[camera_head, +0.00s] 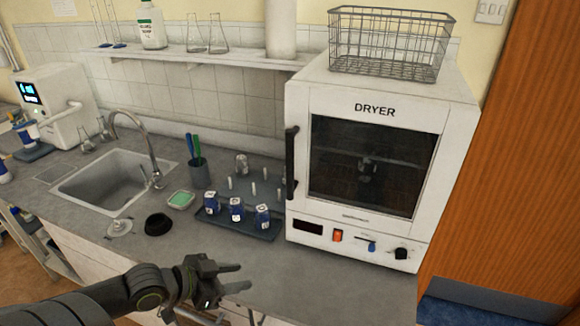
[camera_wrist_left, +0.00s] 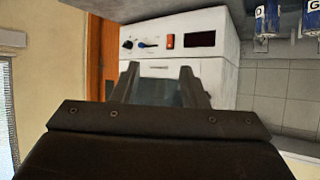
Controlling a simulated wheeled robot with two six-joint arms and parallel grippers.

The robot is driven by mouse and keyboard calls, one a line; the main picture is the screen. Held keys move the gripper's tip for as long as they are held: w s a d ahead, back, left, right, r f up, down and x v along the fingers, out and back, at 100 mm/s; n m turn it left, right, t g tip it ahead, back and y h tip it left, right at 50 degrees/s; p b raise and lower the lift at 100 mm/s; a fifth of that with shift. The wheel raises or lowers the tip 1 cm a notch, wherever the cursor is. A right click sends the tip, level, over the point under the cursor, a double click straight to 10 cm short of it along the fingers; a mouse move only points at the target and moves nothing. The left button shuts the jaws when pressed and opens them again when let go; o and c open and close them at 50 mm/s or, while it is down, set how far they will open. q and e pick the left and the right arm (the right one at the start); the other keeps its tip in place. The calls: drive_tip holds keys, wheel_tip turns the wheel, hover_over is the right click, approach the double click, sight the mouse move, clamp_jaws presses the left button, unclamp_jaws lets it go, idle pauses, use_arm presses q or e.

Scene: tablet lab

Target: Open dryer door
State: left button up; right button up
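The white dryer (camera_head: 465,110) stands on the grey counter at the right in the head view. Its door with a dark glass window (camera_head: 372,165) is shut. A black vertical door handle (camera_head: 291,162) is on the door's left side. My left gripper (camera_head: 240,278) is open and empty over the counter's front edge, in front of the dryer and to its lower left, well apart from the handle. In the left wrist view the gripper (camera_wrist_left: 158,68) points at the dryer (camera_wrist_left: 215,80), which appears upside down. My right gripper does not show.
A dark tray (camera_head: 262,233) with several blue-labelled bottles stands left of the dryer. A wire basket (camera_head: 390,45) sits on top of the dryer. The counter before the dryer is clear.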

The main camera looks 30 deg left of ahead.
use_arm(q)
drive_tip(key=w+a+r+t+h, duration=0.1)
drive_tip(key=w+a+r+t, duration=0.3)
drive_tip(key=r, duration=0.5)
drive_tip(key=w+a+r+t+h, duration=0.1)
drive_tip(key=w+a+r+t, duration=0.1)
drive_tip(key=w+a+r, duration=0.55)
approach(290, 151)
drive_tip(key=shift+n, duration=0.4)
drive_tip(key=shift+a+f+b+x, duration=0.1)
drive_tip(key=shift+a+b+x, duration=0.05)
drive_tip(key=shift+b+x, duration=1.5)
drive_tip(key=shift+a+f+b+x, duration=0.15)
drive_tip(key=shift+b+x, duration=1.05)
drive_tip(key=shift+x, duration=0.7)
drive_tip(key=shift+a+f+b+x, duration=0.1)
drive_tip(key=shift+b+x, duration=1.35)
drive_tip(key=shift+x, duration=0.35)
drive_tip(key=shift+w, duration=0.1)
clamp_jaws()
